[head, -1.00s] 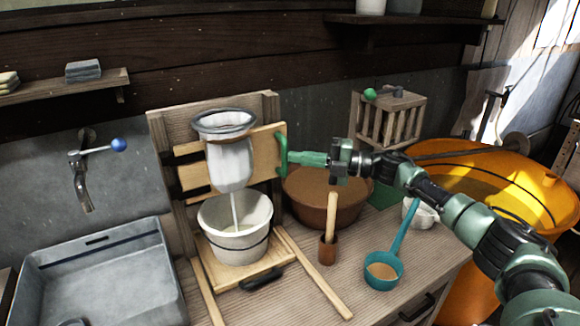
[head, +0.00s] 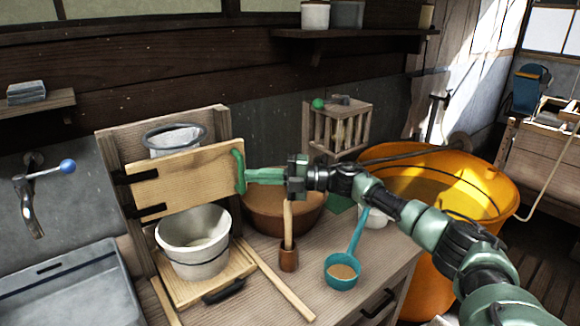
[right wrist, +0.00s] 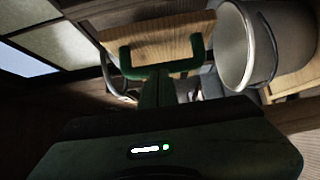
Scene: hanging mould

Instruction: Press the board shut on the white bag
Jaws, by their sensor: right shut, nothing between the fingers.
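The pale wooden board (head: 190,182) spans the front of the upright wooden frame, with black hinges at its left. It hides most of the white bag (head: 175,142); only the top shows above it, in a dark ring. A green handle (head: 239,172) stands at the board's right end and also shows in the right wrist view (right wrist: 160,70). My right gripper (head: 252,176) is shut and empty, its tip at the handle; I cannot tell if they touch. A white bucket (head: 193,255) with some whitish liquid stands below the board. My left gripper is out of view.
A brown bowl (head: 283,215), a mortar with pestle (head: 289,258) and a teal ladle (head: 342,271) are close under my right arm. A slatted box (head: 338,130) stands behind, an orange tub (head: 420,190) at right, a grey sink (head: 65,290) at left.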

